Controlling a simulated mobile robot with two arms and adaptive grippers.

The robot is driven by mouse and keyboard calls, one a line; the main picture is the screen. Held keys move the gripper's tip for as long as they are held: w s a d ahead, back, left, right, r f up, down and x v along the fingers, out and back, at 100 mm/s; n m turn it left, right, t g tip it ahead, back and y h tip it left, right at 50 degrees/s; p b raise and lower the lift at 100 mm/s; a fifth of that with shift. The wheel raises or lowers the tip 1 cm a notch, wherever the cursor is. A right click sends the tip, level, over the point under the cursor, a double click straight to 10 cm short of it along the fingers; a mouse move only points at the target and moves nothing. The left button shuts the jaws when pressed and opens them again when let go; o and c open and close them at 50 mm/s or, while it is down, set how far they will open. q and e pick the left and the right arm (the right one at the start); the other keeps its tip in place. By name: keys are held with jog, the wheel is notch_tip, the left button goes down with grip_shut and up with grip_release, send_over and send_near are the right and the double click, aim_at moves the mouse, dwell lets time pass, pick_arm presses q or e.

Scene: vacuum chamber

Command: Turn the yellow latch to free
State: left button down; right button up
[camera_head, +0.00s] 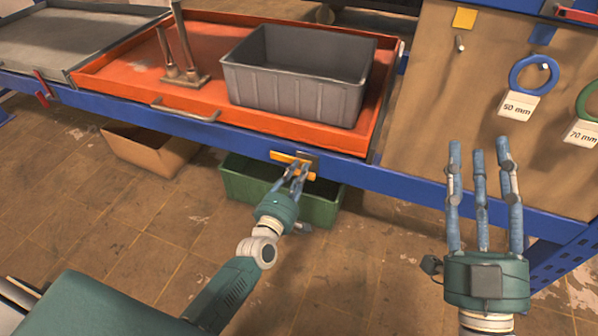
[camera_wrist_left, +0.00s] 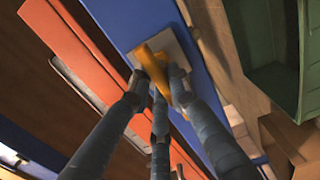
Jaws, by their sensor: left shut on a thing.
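The yellow latch (camera_head: 285,157) sits on a small grey plate on the blue beam below the orange tray. In the head view its bar lies roughly along the beam. My left gripper (camera_head: 297,175) is at the latch with its fingers shut on it. In the left wrist view the latch (camera_wrist_left: 152,65) shows between the fingertips (camera_wrist_left: 160,88), which partly hide it. My right gripper (camera_head: 481,150) is raised at the right with its fingers spread, open and empty, away from the latch.
The orange tray (camera_head: 128,72) holds a grey bin (camera_head: 290,88) and a metal stand (camera_head: 180,70). A green crate (camera_head: 240,190) and a cardboard box (camera_head: 150,152) are below the beam. A board with a blue ring (camera_head: 516,78) stands at the right. The floor in front is clear.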

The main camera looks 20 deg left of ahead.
dwell(0.3)
pick_arm(q)
jog(key=c, duration=1.6)
grip_release()
jog(key=shift+o, duration=0.2)
jog(key=s, duration=1.2)
jog(key=shift+a, duration=0.15)
